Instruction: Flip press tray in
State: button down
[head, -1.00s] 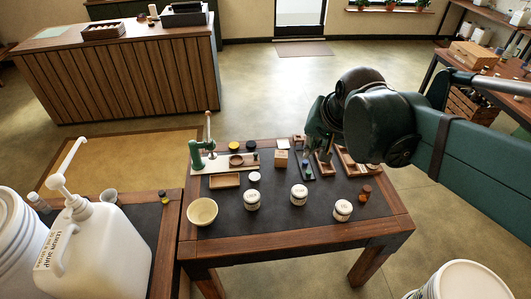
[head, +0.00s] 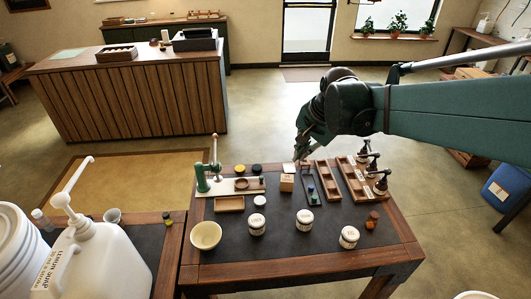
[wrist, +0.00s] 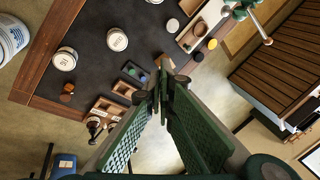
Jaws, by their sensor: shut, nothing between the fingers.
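A green press (head: 203,178) with an upright lever stands at the left end of a pale board (head: 225,187) at the back left of the table. A round wooden piece (head: 241,184) sits on that board. A shallow rectangular wooden tray (head: 229,204) lies flat just in front of the board. I cannot tell which of these two is the press tray. My gripper (head: 299,156) is shut and empty, above the table's back edge, right of the press and apart from it. Its fingertips (wrist: 165,72) meet in the wrist view, where part of the press (wrist: 237,8) shows at the top right.
A small wooden block (head: 286,183) and a dark narrow tray (head: 306,193) stand below my gripper. Wooden organisers (head: 357,180) and dark pump bottles (head: 380,184) are at the right. White jars (head: 303,220) and a cream bowl (head: 205,235) stand in front. A large soap jug (head: 95,260) is at the left.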

jog(key=w+a+f+m+g+y+b, duration=0.1)
jog(key=w+f+m, duration=0.9)
jog(key=w+f, duration=1.3)
jog(key=shift+w+a+g+y, duration=0.15)
jog(key=shift+a+g+y, duration=0.35)
jog(key=shift+a+g, duration=0.85)
jog(key=shift+a+f, duration=0.1)
jog(key=shift+a, duration=0.05)
jog(key=shift+b+x, duration=0.95)
jog(key=shift+x, duration=4)
